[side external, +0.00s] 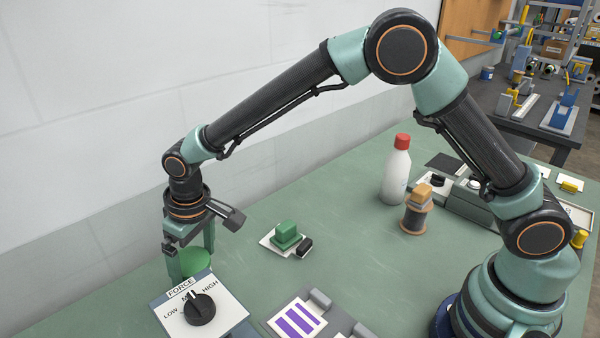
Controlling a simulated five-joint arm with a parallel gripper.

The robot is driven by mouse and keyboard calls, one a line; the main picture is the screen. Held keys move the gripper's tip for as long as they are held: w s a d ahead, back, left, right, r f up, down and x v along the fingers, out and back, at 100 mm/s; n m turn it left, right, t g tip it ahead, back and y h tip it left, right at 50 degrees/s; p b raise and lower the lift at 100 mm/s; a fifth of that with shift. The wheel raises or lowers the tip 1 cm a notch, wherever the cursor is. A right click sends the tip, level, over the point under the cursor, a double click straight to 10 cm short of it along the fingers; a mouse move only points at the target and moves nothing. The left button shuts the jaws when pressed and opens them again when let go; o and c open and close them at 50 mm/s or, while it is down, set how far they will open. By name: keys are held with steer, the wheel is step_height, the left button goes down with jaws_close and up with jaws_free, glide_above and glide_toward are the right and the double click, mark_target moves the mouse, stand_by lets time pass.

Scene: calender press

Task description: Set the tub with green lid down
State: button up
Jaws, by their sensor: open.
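The tub with green lid (196,261) is at the lower left, on or just over the green table. Its round lid shows between my fingers, and its lower part is hidden behind the FORCE control box. My gripper (190,257) points down with its two fingers spread around the tub, one at the left and one at the right behind it. The jaws are open. I cannot tell whether either finger touches the tub.
The FORCE box (227,306) with a black knob stands just in front of the tub. A green block on a white plate (287,237), a purple-striped card (297,319), a red-capped bottle (396,172) and a spool (415,215) stand rightward. The middle of the table (345,250) is clear.

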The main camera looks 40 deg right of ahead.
steer(key=r, duration=0.6)
steer(key=s+r, duration=0.1)
steer(key=r, duration=0.2)
steer(key=shift+d+r, duration=0.1)
steer(key=shift+d, duration=0.25)
steer(key=s+d+r+m+t, duration=0.1)
steer(key=s+d+r, duration=0.2)
steer(key=d+r, duration=0.35)
steer(key=s+d+r+m+t, duration=0.1)
steer(key=s+d+r, duration=0.15)
steer(key=d, duration=0.75)
steer(key=s+d+m+t, duration=0.2)
steer(key=s+d, duration=0.6)
steer(key=d, duration=0.2)
steer(key=shift+s+d+f+h, duration=0.2)
steer(key=shift+s+f+h, duration=0.1)
steer(key=shift+f+h, duration=0.1)
